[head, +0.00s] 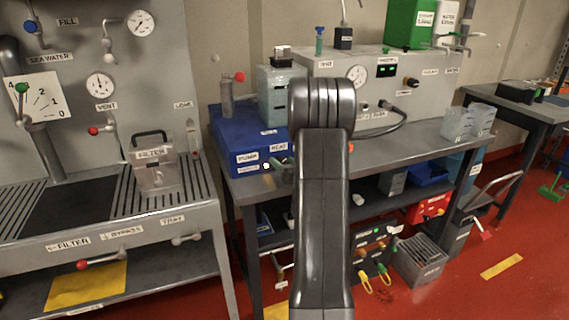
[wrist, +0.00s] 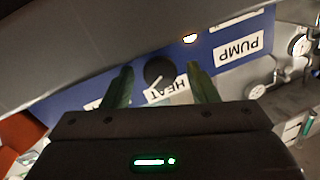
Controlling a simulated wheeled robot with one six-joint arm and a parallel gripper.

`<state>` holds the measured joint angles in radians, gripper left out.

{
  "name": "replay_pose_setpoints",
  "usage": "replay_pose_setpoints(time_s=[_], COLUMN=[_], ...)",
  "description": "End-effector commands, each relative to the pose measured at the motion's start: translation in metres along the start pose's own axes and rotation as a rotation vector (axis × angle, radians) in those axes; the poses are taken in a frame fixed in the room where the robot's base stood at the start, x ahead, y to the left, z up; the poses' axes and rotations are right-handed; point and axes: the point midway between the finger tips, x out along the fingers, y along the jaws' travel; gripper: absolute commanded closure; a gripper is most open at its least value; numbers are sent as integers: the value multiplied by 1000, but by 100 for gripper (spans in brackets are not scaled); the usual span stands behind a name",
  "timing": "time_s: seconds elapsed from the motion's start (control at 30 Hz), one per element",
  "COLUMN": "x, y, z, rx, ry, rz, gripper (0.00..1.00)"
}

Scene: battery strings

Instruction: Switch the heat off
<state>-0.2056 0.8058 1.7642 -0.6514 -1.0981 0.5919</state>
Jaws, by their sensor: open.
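The heat knob (wrist: 160,72) is a round dark dial with a white pointer line, on the front of a blue unit (head: 228,135). The HEAT label (wrist: 167,90) is beside it and also shows in the head view. In the wrist view the picture is turned over, and the pointer slants down-left from the knob's centre. My gripper (wrist: 160,66) is open, with one green finger on each side of the knob and a visible gap on both sides. In the head view my arm hides most of the gripper and the knob.
The PUMP label (wrist: 239,48) and a glowing light (wrist: 190,38) are on the same blue front. A grey box (head: 283,92) and a red-handled valve (head: 239,77) stand on the unit. A filter sink (head: 110,200) is at left. The bench (head: 420,150) extends right.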

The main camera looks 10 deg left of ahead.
Motion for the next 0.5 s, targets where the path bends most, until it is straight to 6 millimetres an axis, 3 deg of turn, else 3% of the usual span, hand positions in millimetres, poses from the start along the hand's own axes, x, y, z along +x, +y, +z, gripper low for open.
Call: replay_pose_setpoints(time_s=[0.03, 0.2, 0.27, 0.5], x=[0, 0, 0, 0], y=[0, 0, 0, 0], z=[0, 0, 0, 1], rx=[0, 0, 0, -17], ry=[0, 0, 0, -3], rz=[0, 0, 0, 0], gripper=[49, 82, 91, 91])
